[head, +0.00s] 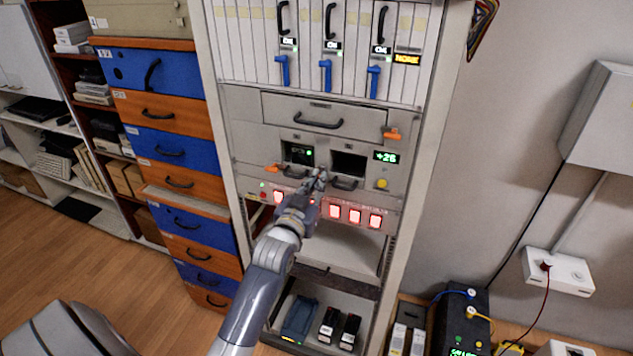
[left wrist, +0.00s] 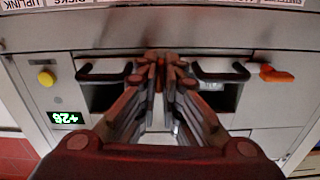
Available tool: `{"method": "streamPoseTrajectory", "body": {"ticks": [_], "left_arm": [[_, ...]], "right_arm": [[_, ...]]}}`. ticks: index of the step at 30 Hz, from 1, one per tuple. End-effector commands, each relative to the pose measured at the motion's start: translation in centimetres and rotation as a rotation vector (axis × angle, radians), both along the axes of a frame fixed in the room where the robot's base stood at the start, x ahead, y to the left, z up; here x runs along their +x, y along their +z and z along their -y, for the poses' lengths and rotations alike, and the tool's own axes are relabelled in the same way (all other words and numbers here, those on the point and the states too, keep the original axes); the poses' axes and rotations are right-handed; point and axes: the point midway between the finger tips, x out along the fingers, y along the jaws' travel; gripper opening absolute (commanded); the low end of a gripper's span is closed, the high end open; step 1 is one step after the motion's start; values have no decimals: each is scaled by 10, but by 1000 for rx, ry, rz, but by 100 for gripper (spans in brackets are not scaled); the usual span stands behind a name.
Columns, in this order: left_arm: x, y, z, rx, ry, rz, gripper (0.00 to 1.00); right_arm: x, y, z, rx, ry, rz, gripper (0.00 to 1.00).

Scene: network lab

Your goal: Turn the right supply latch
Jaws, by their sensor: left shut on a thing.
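The rack's supply section has two bays side by side, the left bay (head: 299,153) with a lit green dot and the right bay (head: 348,165) dark inside. My left gripper (head: 318,180) reaches the panel between the two bay handles. In the left wrist view, turned upside down, its fingers (left wrist: 160,72) are closed on a small orange piece, the right supply latch (left wrist: 158,78), mostly hidden by them. The left supply latch (head: 272,168) is orange and lies sideways; it also shows in the left wrist view (left wrist: 277,74). My right gripper is out of view.
Black handles (head: 345,184) flank the fingers closely. A yellow button (head: 382,184) and a green display (head: 385,156) are at the right. Lit red-white switches (head: 355,216) run below.

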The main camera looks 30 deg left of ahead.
Motion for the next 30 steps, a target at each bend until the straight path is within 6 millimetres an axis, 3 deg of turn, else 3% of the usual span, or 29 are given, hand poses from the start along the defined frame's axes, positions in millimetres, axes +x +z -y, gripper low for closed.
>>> {"method": "streamPoseTrajectory", "body": {"ticks": [23,24,26,30], "left_arm": [[0,-2,0,-94,-1,17,0],[0,-2,0,-93,-1,18,16],[0,-2,0,-93,-1,18,29],[0,-1,0,-92,-1,19,30]], "right_arm": [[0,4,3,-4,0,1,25],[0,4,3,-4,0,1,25],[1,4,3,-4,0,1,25],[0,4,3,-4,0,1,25]]}}
